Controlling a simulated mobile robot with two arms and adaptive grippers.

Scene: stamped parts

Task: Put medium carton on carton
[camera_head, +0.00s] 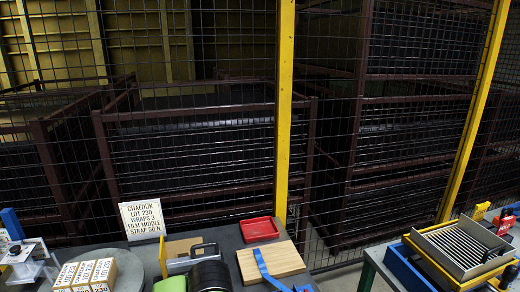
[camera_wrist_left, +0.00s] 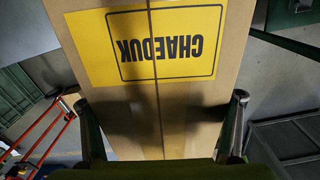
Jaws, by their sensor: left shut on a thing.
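In the left wrist view a large-looking brown carton (camera_wrist_left: 190,112) with a seam down its middle fills the centre. It bears a yellow label (camera_wrist_left: 105,45) reading CHAEDUK, upside down in this view. My left gripper (camera_wrist_left: 160,98) is shut on this carton, one finger at each side. Its far end runs out of the picture, and what lies beneath it is hidden. I cannot tell its size class from this view. The head view shows neither this carton nor my grippers. Several small boxes (camera_head: 84,273) marked 230 stand together at the lower left of the head view.
A wire mesh fence with yellow posts (camera_head: 285,110) stands behind the benches. On the dark bench are a sign (camera_head: 142,219), a red tray (camera_head: 259,229) and a wooden board (camera_head: 271,262). A slotted metal tray (camera_head: 462,247) is at right. Red rails (camera_wrist_left: 45,135) show in the wrist view.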

